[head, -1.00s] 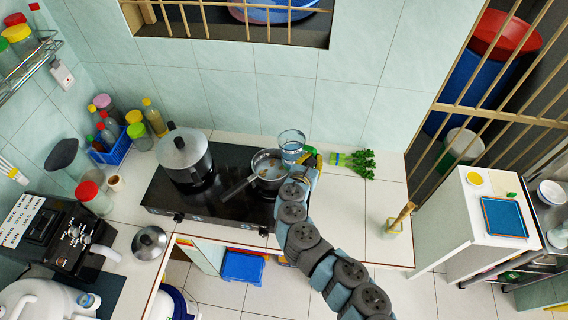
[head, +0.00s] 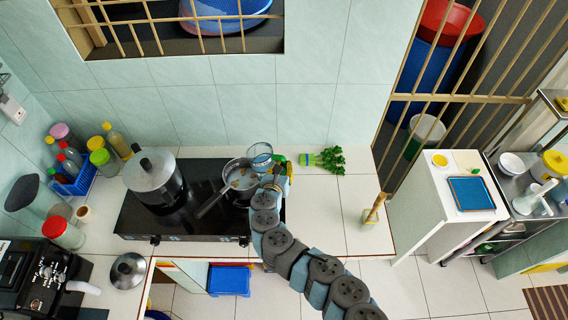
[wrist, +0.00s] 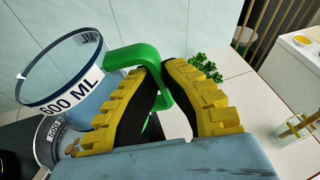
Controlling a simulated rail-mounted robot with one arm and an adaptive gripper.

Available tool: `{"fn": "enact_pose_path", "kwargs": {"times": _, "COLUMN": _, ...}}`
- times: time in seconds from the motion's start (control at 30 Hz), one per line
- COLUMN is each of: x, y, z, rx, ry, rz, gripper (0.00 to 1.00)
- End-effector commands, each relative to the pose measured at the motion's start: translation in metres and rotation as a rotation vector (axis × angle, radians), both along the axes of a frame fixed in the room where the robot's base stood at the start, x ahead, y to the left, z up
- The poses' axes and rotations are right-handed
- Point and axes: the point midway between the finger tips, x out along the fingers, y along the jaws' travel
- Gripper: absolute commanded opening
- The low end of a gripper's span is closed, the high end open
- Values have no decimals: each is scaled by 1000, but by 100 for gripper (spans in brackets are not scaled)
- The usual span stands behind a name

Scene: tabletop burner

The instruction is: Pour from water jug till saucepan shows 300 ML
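The clear water jug (head: 260,155) is held in the air over the right rim side of the saucepan. In the wrist view the jug (wrist: 72,75) shows a "600 ML" label and a green handle (wrist: 140,55). My gripper (wrist: 160,72) has its yellow fingers shut on that handle; it also shows in the head view (head: 284,170). The saucepan (head: 238,180) sits on the right of the black stove, its handle pointing lower left, with bits of food inside. In the wrist view the saucepan (wrist: 45,150) is partly hidden by the jug; its label is only partly readable. I cannot make out a water stream.
A lidded steel pot (head: 153,182) stands on the left of the stove (head: 185,225). Green leafy vegetables (head: 325,160) lie on the counter to the right. Bottles and a blue basket (head: 75,180) are at the left. The counter right of the stove is mostly clear.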

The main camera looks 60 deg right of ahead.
Motion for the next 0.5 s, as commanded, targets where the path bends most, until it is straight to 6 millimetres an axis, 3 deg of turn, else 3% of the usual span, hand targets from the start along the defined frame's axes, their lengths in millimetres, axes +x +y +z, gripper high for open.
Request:
{"fn": "enact_pose_path", "kwargs": {"times": 0.13, "x": 0, "y": 0, "z": -5, "rx": -7, "ry": 40, "rz": 0, "gripper": 0}}
{"fn": "enact_pose_path", "kwargs": {"times": 0.5, "x": 0, "y": 0, "z": 7, "rx": -20, "ry": 131, "rz": 2, "gripper": 0}}
